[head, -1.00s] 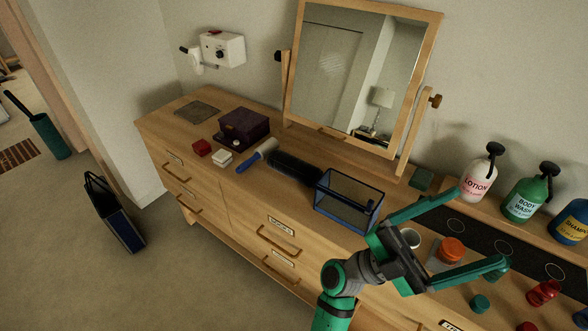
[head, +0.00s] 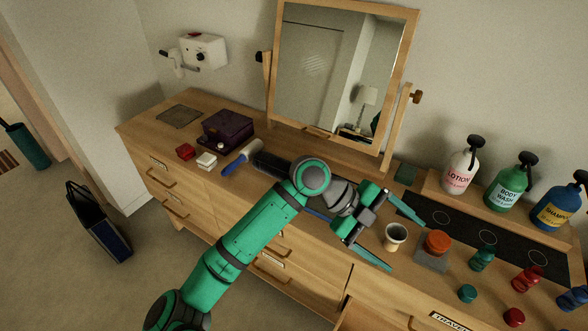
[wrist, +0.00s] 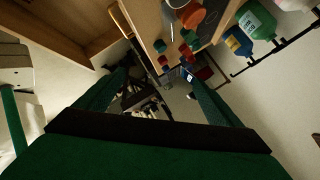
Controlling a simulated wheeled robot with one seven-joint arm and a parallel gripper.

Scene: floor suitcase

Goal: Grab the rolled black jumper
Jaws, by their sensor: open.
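I cannot make out a rolled black jumper for sure in either view. A long dark item (head: 270,162) lies on the dresser top in the head view, partly behind my arm; it looks more like a brush, but I cannot tell. My gripper (head: 406,246) is open and empty, in front of the dresser top near a small pale cup (head: 395,237). In the wrist view my gripper's two fingers (wrist: 155,75) stand wide apart with nothing between them. Dark, cluttered shapes (wrist: 145,98) show beyond them, too unclear to name.
The wooden dresser (head: 140,128) carries a mirror (head: 335,75), a purple box (head: 228,130), pump bottles (head: 461,170), an orange-lidded jar (head: 437,243) and several small caps. A drawer labelled TRAVEL (head: 450,321) is at the bottom edge. A dark bag (head: 98,222) stands on open floor at left.

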